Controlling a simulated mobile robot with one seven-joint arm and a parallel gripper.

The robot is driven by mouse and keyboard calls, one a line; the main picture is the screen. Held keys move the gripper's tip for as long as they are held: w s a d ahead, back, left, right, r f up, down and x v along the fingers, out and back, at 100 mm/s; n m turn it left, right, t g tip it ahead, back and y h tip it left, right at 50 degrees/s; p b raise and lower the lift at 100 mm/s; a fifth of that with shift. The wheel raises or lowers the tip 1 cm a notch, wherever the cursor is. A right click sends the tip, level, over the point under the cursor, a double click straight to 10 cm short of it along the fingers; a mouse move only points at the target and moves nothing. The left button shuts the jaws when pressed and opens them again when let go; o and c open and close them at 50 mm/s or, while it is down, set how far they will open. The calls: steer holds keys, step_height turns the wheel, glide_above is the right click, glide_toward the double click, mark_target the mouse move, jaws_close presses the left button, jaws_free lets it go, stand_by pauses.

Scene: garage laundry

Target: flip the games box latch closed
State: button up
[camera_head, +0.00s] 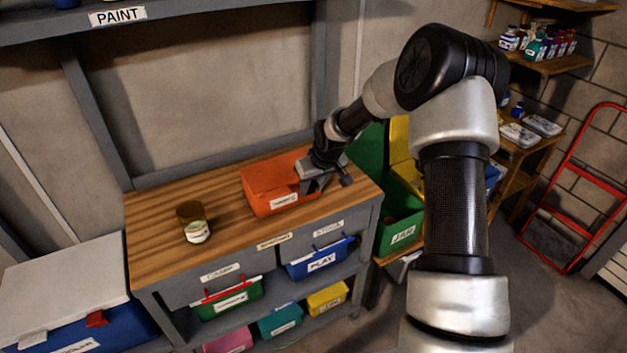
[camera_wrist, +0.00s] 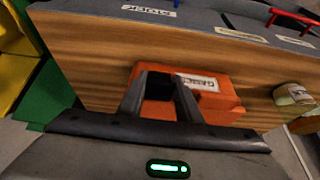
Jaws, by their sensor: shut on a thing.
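The orange games box (camera_head: 266,187) sits on the wooden workbench, with a white label on its front. It also shows in the wrist view (camera_wrist: 222,107), where the label reads roughly "GAMES". My gripper (camera_head: 308,186) is at the box's right end, low against it. In the wrist view my gripper (camera_wrist: 163,76) has its two fingers around a dark block (camera_wrist: 160,87) at the box and is shut on it. The block looks like the latch, but the fingers cover part of it, and its position is hard to tell.
Drawers and coloured bins fill the shelves below. A green bin (camera_head: 399,230) stands to the right. The bench's left part is clear.

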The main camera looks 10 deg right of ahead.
steer(key=shift+w+g+p, duration=0.15)
steer(key=shift+g+p, duration=0.25)
steer(key=shift+g, duration=0.1)
steer(key=o, duration=1)
steer(key=shift+o, duration=0.2)
steer(key=shift+r, duration=0.1)
steer(key=v, duration=1.7)
steer(key=shift+a+r+b, duration=0.15)
steer(key=shift+r+b, duration=0.05)
steer(key=shift+b, duration=0.1)
